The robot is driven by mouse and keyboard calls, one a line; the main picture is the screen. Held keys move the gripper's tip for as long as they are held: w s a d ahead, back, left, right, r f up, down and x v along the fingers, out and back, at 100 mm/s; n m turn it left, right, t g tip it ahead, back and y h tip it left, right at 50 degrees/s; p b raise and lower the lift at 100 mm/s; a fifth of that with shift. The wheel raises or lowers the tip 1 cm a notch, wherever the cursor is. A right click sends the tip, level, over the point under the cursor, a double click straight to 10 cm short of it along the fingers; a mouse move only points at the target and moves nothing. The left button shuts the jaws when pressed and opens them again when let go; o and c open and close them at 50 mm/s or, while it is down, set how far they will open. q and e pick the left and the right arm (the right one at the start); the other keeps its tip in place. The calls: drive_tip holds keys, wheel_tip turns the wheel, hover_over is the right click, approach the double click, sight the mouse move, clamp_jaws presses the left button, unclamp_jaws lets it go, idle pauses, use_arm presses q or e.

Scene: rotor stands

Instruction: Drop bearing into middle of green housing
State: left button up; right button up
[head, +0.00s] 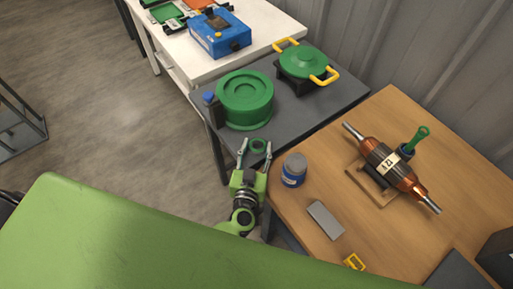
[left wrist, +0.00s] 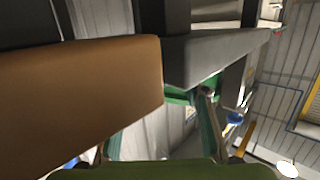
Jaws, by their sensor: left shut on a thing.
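The green housing (head: 245,95) is a round drum on the dark grey table, with a circular recess in the middle of its top. My right gripper is out of view.
A blue jar (head: 294,170), a grey block (head: 325,219) and a copper rotor (head: 390,165) on a stand are on the wooden table (head: 300,235). A blue box (head: 220,35) is on the white table.

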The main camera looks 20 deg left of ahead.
use_arm(q)
drive_tip(key=shift+f, duration=0.1)
drive_tip(key=o, duration=1.2)
drive_tip(key=shift+o, duration=0.2)
